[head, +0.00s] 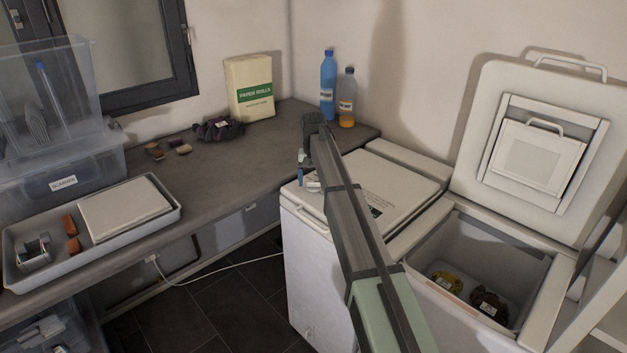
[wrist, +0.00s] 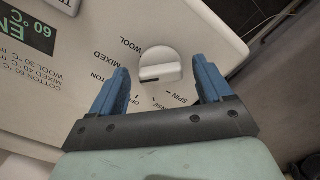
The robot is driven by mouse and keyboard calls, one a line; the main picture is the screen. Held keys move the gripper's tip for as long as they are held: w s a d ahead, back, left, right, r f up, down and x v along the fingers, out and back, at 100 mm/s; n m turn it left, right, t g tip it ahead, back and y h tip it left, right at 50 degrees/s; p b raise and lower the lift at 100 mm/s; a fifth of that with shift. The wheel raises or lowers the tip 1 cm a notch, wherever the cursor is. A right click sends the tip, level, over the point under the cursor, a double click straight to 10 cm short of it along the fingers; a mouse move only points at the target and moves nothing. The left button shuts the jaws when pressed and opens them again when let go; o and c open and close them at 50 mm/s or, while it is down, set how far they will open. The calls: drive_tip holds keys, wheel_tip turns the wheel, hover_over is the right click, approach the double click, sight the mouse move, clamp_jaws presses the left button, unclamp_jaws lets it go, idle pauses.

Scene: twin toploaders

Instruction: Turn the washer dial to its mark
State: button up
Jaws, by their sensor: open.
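The washer dial (wrist: 160,64) is a round white knob on a pale panel in the wrist view. Printed words ring it, among them WOOL, MIXED and SPIN. A thin line shows near its lower edge; I cannot tell exactly which word the dial points to. My gripper (wrist: 162,72) is open, one blue finger on each side of the dial, with visible gaps and no clear contact. In the head view my gripper (head: 309,179) is over the left edge of the closed left toploader (head: 395,183), and the dial is hidden there.
The right toploader (head: 445,230) stands open with dark and yellow items inside. A white cable crosses the floor.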

drive_tip(key=shift+f, duration=0.1)
drive_tip(key=c, duration=1)
